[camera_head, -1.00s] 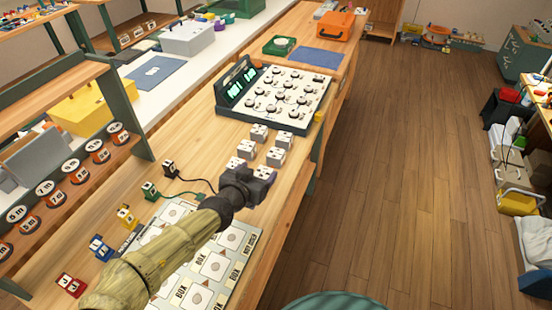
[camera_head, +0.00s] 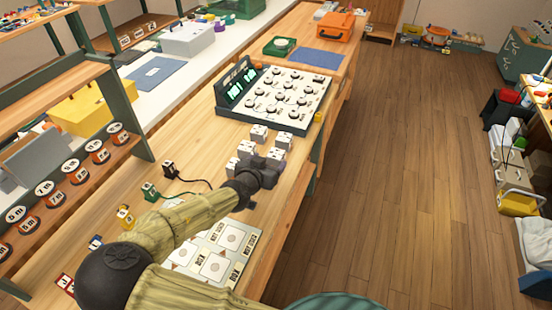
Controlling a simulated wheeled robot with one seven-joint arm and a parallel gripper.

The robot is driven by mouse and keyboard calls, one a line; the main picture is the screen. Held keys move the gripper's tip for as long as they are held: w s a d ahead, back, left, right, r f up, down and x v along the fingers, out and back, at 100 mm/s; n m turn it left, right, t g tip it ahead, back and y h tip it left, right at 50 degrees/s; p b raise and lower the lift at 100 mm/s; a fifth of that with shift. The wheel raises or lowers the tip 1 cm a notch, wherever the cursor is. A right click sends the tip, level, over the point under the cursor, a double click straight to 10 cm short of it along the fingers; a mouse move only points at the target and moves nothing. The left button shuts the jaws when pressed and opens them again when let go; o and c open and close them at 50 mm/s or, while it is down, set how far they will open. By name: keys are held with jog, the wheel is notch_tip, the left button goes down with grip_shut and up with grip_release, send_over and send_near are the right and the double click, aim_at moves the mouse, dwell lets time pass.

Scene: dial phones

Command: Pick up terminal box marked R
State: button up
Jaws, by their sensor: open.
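Several small white terminal boxes stand in a cluster on the wooden bench, below the dial panel. A back-left box (camera_head: 258,134), a back-right box (camera_head: 282,140), a middle-left box (camera_head: 246,149) and a front-left box (camera_head: 233,165) show. Another box (camera_head: 276,154) is partly covered by my gripper. The letters on the boxes are too small to read, so I cannot tell which is marked R. My gripper (camera_head: 271,168) is open and low over the front-right of the cluster. My gripper hides what lies between and under its fingers.
The dial panel (camera_head: 278,98) with a green display stands behind the boxes. A box board (camera_head: 216,262) lies in front, partly under my arm. Black (camera_head: 170,169) and green (camera_head: 150,191) plugs with cables lie left. The bench's right edge is close to the boxes.

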aim_at(277, 153)
jog(key=x, duration=0.5)
dwell(0.4)
jog(key=c, duration=1.1)
jog(key=shift+r, duration=0.2)
notch_tip(277, 153, up, 10)
jog(key=shift+f+p, duration=0.15)
jog(key=shift+p, duration=0.15)
